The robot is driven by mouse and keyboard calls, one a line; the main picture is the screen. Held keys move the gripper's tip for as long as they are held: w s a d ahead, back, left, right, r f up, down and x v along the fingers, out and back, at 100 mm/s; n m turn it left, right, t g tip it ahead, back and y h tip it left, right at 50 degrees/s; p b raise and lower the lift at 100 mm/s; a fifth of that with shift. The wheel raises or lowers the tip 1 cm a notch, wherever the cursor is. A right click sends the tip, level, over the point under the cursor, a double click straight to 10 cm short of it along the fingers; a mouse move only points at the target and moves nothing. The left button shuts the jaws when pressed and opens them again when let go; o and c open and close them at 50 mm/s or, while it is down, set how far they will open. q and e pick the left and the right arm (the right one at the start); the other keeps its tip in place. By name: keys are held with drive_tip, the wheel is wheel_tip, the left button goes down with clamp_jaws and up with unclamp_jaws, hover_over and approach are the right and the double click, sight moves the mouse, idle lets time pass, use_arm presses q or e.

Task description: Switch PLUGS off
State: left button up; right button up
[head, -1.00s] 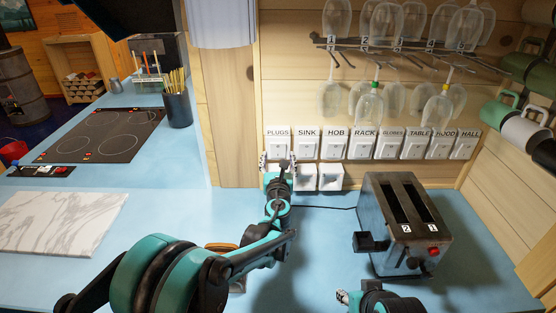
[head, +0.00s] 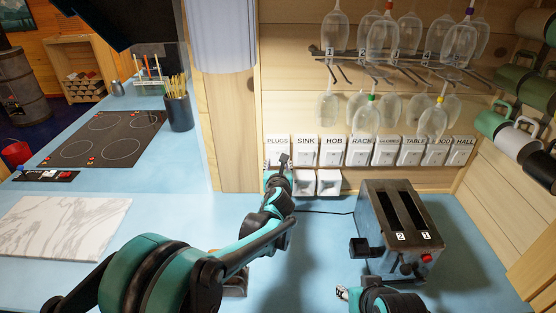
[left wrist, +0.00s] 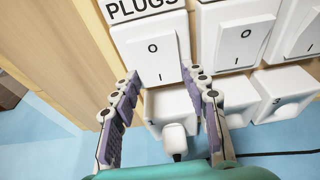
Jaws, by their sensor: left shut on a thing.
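The PLUGS switch (head: 277,149) is the leftmost of a row of white rocker switches on the wooden wall. In the left wrist view its rocker (left wrist: 152,58) has O at the top and I below; I cannot tell which end is pressed in. The gripper (head: 277,163) covers the bottom of the switch in the head view. My right gripper (head: 342,293) shows only in small part at the bottom; its fingers are unclear.
White sockets (head: 328,183) sit below the switches; a white plug (left wrist: 175,138) is in the leftmost one. A toaster (head: 400,230) with a cable stands to the right. Glasses hang on a rack (head: 400,60) above. The SINK switch (head: 305,151) is close by on the right.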

use_arm(q)
drive_tip(key=shift+r+g+p, duration=0.2)
drive_tip(key=shift+g+p, duration=0.2)
drive_tip(key=shift+g, duration=0.1)
drive_tip(key=o, duration=1.2)
drive_tip(key=shift+f, duration=0.1)
drive_tip(key=shift+c, duration=0.2)
drive_tip(key=v, duration=1.2)
